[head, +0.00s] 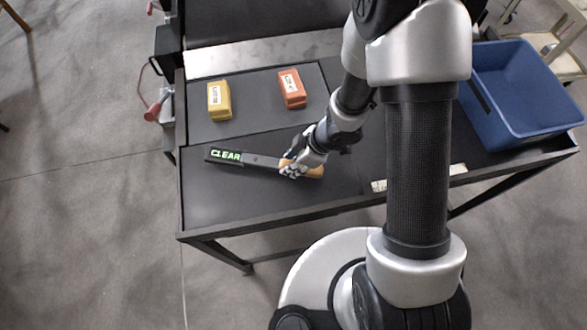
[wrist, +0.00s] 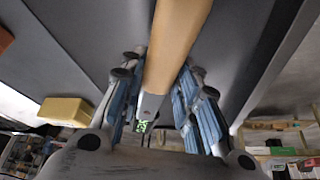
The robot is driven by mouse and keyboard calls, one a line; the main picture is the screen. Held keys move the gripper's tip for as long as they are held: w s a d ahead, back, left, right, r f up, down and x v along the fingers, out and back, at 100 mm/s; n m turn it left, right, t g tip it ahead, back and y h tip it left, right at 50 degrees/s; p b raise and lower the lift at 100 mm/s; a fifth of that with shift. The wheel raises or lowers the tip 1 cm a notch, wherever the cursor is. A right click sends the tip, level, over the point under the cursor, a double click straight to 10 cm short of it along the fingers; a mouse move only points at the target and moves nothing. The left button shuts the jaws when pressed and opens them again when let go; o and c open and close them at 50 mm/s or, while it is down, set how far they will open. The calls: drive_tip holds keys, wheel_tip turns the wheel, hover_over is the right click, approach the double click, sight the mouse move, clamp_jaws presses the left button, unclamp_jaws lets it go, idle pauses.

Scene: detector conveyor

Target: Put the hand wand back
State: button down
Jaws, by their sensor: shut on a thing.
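The hand wand (head: 261,161) is a dark bar with a green lit "CLEAR" display and a tan handle. In the head view it lies over the front part of the dark table, display end to the left. My gripper (head: 300,168) is shut on the tan handle. In the wrist view the handle (wrist: 180,40) runs between the two fingers of my gripper (wrist: 160,100), and the green display shows small beyond them. I cannot tell whether the wand touches the table top or is held just above it.
A yellow block (head: 219,100) and an orange block (head: 291,89), both labelled, sit on the table's (head: 215,205) back panel. A blue bin (head: 540,125) stands at the right. A white label strip (head: 378,186) lies along the front edge. The front left of the table is clear.

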wheel_tip(320, 180, down, 3)
drive_tip(key=shift+w+f+b, duration=0.1)
drive_tip(key=shift+f+b, duration=0.05)
drive_tip(key=shift+b, duration=0.35)
drive_tip(key=shift+f, duration=0.1)
drive_tip(key=c, duration=1.2)
unclamp_jaws()
drive_tip(key=shift+r, duration=0.3)
drive_tip(key=p+v, duration=0.5)
drive_tip(key=v, duration=0.6)
drive_tip(key=shift+d+r+p, duration=0.2)
drive_tip(key=shift+r+p, duration=0.15)
drive_tip(key=shift+p, duration=0.05)
